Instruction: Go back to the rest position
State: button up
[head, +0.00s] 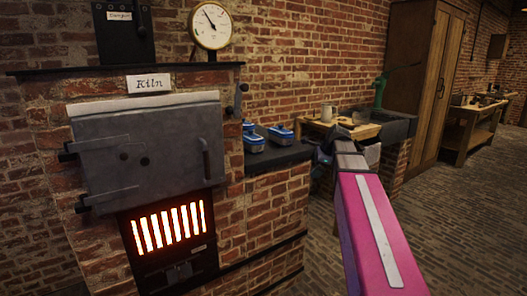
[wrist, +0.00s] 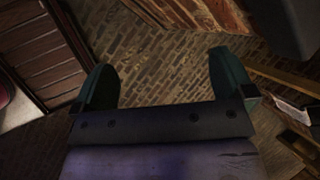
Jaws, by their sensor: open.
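My gripper (wrist: 163,75) shows in the wrist view with its two dark green fingers spread wide and nothing between them. Brick floor shows through the gap. In the head view, my pink arm reaches forward on the right of the kiln, and the gripper at its far end is mostly hidden behind the arm's last links. It appears near the right end of the dark ledge, apart from the blue containers. I cannot tell its exact clearance from the ledge or brickwork.
The kiln (head: 145,150) has a closed grey door above a glowing grate (head: 170,228). Blue containers (head: 281,133) stand on the dark ledge (head: 280,157). Behind my arm are a mug (head: 327,113) and a green pump (head: 379,92). Open floor (head: 460,220) lies to the right.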

jog(key=s+a+f+n+g+h, duration=0.1)
jog(key=s+f+n+g+h, duration=0.1)
jog(key=s+f+n, duration=0.7)
jog(key=s+a+f+n+g+h, duration=0.2)
jog(key=s+f+n, duration=0.7)
jog(key=f, duration=1.2)
jog(key=s, duration=0.4)
jog(key=shift+n, duration=0.4)
